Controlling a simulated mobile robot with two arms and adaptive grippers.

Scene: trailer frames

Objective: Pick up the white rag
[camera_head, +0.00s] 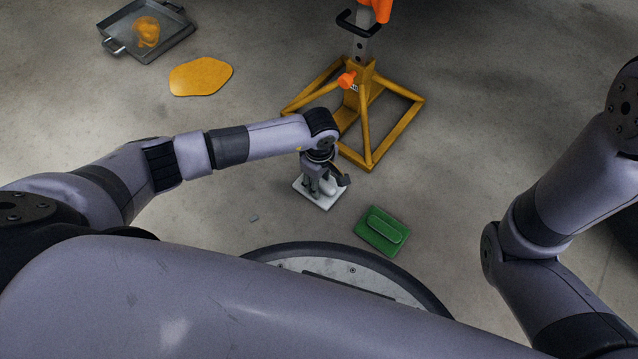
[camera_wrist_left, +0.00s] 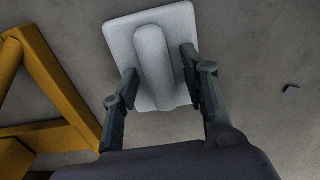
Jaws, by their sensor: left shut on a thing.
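The white rag (camera_head: 323,204) is a flat white square with a raised rounded ridge along its middle, below the yellow stand in the head view. It also shows in the left wrist view (camera_wrist_left: 152,60), between and beyond the fingers. My left gripper (camera_head: 324,187) points down over the rag and is shut on it, one finger on each side of the ridge in the left wrist view. The gripper hides part of the rag in the head view. I cannot tell whether the rag touches the floor. My right arm shows at the right, but its gripper is out of view.
A yellow stand (camera_head: 369,143) stands just behind my left gripper. A green rag-like pad (camera_head: 382,231) lies close by at the right. An orange-yellow puddle (camera_head: 201,76) and a grey metal tray (camera_head: 166,41) are at the upper left. The floor left of the rag is mostly clear.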

